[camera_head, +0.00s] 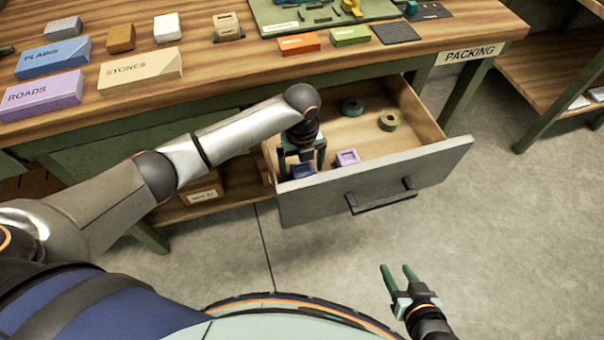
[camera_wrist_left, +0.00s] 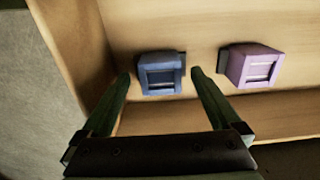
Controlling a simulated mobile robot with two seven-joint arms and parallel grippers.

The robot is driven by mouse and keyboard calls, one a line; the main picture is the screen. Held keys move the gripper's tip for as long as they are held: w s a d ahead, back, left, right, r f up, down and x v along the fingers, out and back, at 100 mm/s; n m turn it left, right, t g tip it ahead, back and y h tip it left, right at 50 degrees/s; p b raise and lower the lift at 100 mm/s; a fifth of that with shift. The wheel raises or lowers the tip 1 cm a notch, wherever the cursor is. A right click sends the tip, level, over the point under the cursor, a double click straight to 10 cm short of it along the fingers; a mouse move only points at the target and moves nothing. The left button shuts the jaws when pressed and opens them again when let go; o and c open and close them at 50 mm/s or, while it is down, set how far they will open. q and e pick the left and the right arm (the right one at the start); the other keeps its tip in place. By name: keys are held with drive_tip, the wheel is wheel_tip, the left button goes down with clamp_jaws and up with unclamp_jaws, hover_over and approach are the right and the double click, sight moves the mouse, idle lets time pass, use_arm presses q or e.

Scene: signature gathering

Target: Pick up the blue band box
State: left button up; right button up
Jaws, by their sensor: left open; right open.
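The blue band box (camera_head: 302,171) lies in the open drawer at its left front corner, partly hidden by my left gripper in the head view. In the left wrist view the blue band box (camera_wrist_left: 160,73) shows whole, just beyond and between the fingertips. My left gripper (camera_head: 302,172) is open and points down over the box; its fingers (camera_wrist_left: 160,75) stand on either side with nothing held. I cannot tell if they touch it. My right gripper (camera_head: 397,270) is open and empty above the floor, in front of the drawer.
A purple box (camera_head: 347,158) lies right of the blue one. The grey drawer front (camera_head: 440,168) stands close. Cartons and trays cover the tabletop (camera_head: 215,75).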

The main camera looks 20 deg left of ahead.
use_arm(q)
drive_tip(key=shift+f, duration=0.85)
drive_tip(key=shift+r, duration=0.1)
drive_tip(key=c, duration=1.5)
